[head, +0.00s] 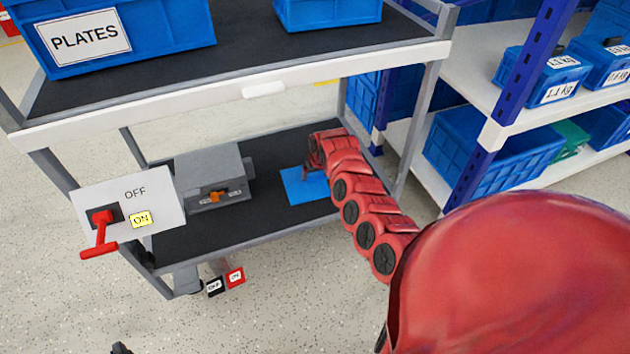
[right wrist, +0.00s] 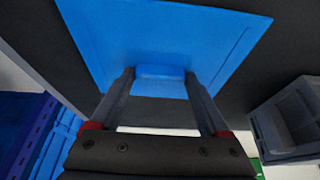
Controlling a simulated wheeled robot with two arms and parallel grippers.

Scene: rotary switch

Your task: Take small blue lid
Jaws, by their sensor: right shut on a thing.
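The small blue lid (head: 303,187) lies on the dark lower shelf of the cart, at its right part. In the right wrist view the lid (right wrist: 110,28) is a flat blue square with a raised handle (right wrist: 160,72) in the middle. My right gripper (head: 309,170) reaches down over the lid. In the right wrist view its two fingers (right wrist: 160,76) are on either side of the handle and shut on it. In the head view the arm covers part of the lid and hides the fingertips. My left gripper cannot be made out.
A grey box with an orange switch (head: 214,197) stands left of the lid. An OFF/ON panel with a red lever (head: 103,217) is at the cart's left front. A rack with blue crates (head: 490,150) stands on the right.

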